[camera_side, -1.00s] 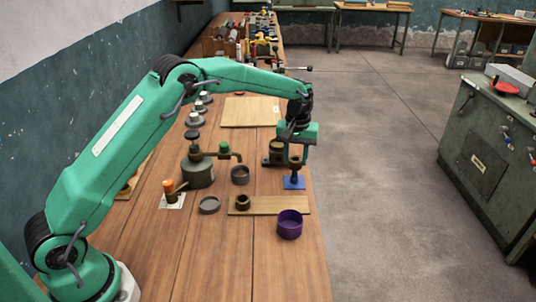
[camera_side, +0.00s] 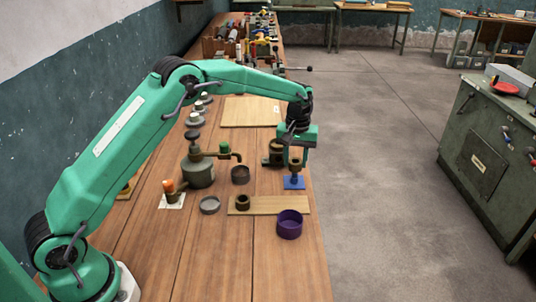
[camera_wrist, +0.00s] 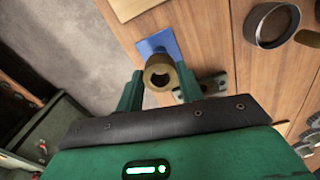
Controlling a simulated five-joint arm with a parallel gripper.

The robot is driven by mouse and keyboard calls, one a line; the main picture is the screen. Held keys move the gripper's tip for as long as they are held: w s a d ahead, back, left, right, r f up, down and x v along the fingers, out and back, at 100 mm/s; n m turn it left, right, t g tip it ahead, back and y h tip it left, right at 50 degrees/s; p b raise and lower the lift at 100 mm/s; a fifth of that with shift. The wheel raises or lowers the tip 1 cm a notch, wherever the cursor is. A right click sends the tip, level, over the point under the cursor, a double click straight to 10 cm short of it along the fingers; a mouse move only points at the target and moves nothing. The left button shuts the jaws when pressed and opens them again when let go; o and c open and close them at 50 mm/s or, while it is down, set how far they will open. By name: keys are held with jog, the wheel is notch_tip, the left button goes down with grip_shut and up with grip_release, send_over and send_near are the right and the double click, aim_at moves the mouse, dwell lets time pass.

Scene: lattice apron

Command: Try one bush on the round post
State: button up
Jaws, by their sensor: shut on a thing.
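My gripper (camera_side: 296,160) is at the right edge of the bench, shut on a brown bush (camera_side: 296,163). In the wrist view, the bush (camera_wrist: 158,71) sits between the two green fingers (camera_wrist: 159,86), with its round hole facing the camera. The blue round post (camera_side: 294,174) stands on a square blue base (camera_side: 294,183) directly below the bush in the side view. The base also shows in the wrist view (camera_wrist: 156,44). I cannot tell whether the bush touches the post top. A second brown bush (camera_side: 243,201) stands on a wooden strip (camera_side: 268,206).
A purple bowl (camera_side: 290,225) stands near the strip's right end. The front of the bench is clear.

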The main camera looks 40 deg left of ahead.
jog(key=shift+f, duration=1.15)
dwell(0.8)
jog(key=o, duration=1.2)
jog(key=shift+c, duration=0.2)
notch_tip(320, 180, up, 7)
jog(key=shift+r, duration=0.4)
jog(key=shift+r, duration=0.1)
